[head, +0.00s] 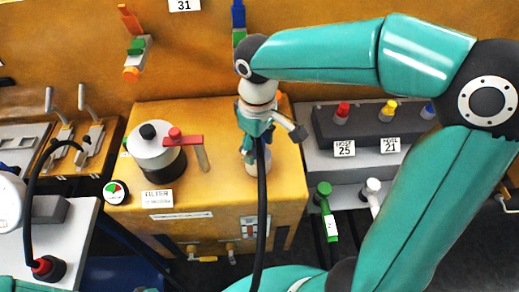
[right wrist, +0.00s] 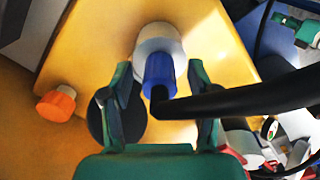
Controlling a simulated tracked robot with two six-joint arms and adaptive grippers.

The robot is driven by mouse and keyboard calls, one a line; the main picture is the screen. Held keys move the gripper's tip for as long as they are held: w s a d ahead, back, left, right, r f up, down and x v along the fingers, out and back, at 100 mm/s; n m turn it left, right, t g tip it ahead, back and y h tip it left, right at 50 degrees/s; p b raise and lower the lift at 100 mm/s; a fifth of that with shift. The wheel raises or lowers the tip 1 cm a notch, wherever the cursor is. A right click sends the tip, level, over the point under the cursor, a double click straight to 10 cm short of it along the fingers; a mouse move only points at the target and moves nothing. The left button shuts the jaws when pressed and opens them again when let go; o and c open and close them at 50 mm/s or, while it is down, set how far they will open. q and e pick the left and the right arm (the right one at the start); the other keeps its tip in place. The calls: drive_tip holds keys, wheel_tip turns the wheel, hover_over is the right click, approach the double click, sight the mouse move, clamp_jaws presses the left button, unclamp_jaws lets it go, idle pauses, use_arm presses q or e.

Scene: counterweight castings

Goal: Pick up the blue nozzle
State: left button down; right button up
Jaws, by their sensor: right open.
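The blue nozzle (right wrist: 160,72) shows in the right wrist view, with a black hose (right wrist: 240,100) running from it to the right. It sits at a pale round holder (right wrist: 158,38) on the yellow surface. My right gripper (right wrist: 162,84) is open, with one finger on each side of the nozzle and visible gaps between. In the head view my right gripper (head: 252,150) points down over the yellow cabinet and hides the nozzle; the hose (head: 262,205) hangs in front of it. My left gripper is out of view.
A pot-like filter housing (head: 158,155) with a red handle stands left of the gripper on the yellow cabinet (head: 215,120). To the right are a dark block (head: 365,125) with coloured knobs and hung green (head: 325,205) and white (head: 372,190) nozzles. An orange knob (right wrist: 57,103) shows in the wrist view.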

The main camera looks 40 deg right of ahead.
drive_tip(key=c, duration=1.2)
clamp_jaws()
drive_tip(key=shift+r, duration=0.15)
